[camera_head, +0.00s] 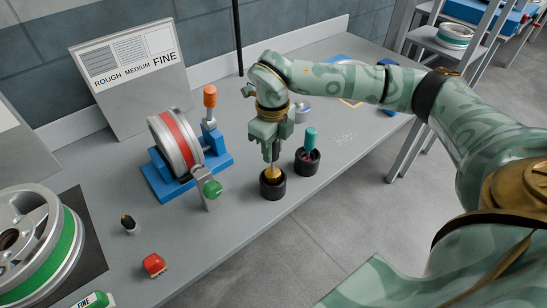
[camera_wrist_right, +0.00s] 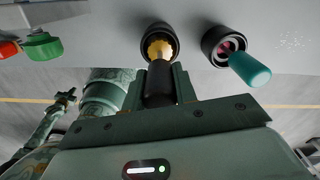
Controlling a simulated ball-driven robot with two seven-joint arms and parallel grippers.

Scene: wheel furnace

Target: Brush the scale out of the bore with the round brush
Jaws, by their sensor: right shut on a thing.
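My right gripper (camera_head: 271,150) points down and is shut on the dark handle of a round brush (camera_wrist_right: 160,48) with yellow bristles. The bristle end is at the mouth of a black cup (camera_head: 272,191), which also shows in the right wrist view (camera_wrist_right: 149,33); its lower end is hidden by the cup. A silver wheel with a red band (camera_head: 179,139) stands on edge in a blue stand (camera_head: 161,183). Another wheel with a green band (camera_head: 66,250) lies at the left. I cannot tell which bore is meant, and no scale is clearly visible. My left gripper is not in view.
A second black cup (camera_head: 307,166) holds a teal-handled tool (camera_head: 310,138) just right of the brush. A green-knobbed plate (camera_head: 208,189) stands in front of the stand. A red block (camera_head: 154,264) lies near the front edge. A grey ROUGH/MEDIUM/FINE board (camera_head: 140,102) leans behind.

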